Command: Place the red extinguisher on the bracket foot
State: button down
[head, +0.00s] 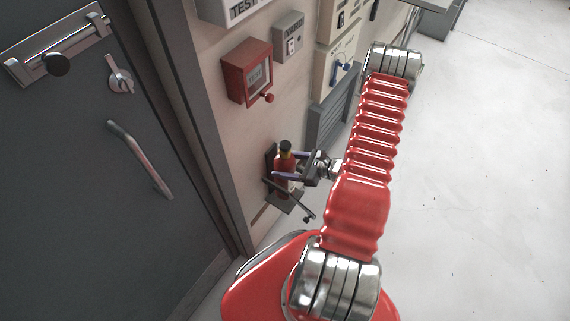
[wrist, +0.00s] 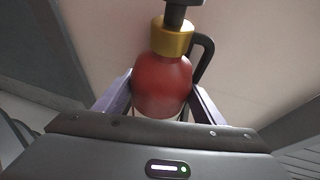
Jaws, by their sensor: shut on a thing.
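The red extinguisher (head: 283,176) stands upright at the wall in the head view, with a yellow collar and a dark top. My gripper (head: 283,177) is shut on it from the right, one purple finger on each side. In the wrist view the red extinguisher (wrist: 163,84) sits between the fingers of my gripper (wrist: 160,100), with its black handle to the right. The dark bracket has a back plate behind the extinguisher and a flat foot (head: 286,203) under it. I cannot tell whether the base touches the foot; the wrist view hides the base.
A dark rod with a round end (head: 306,217) sticks out near the foot. A red wall box (head: 247,72) with a red knob and a grey switch box (head: 289,37) are above. A grey door (head: 90,180) is at the left. Open pale floor (head: 480,190) is at the right.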

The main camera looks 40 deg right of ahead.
jog(key=shift+w+f, duration=0.15)
jog(key=shift+f, duration=0.75)
jog(key=shift+w+f, duration=0.1)
jog(key=shift+f, duration=0.85)
jog(key=shift+c, duration=2.4)
grip_release()
jog(key=shift+f, duration=0.1)
jog(key=v, duration=1.2)
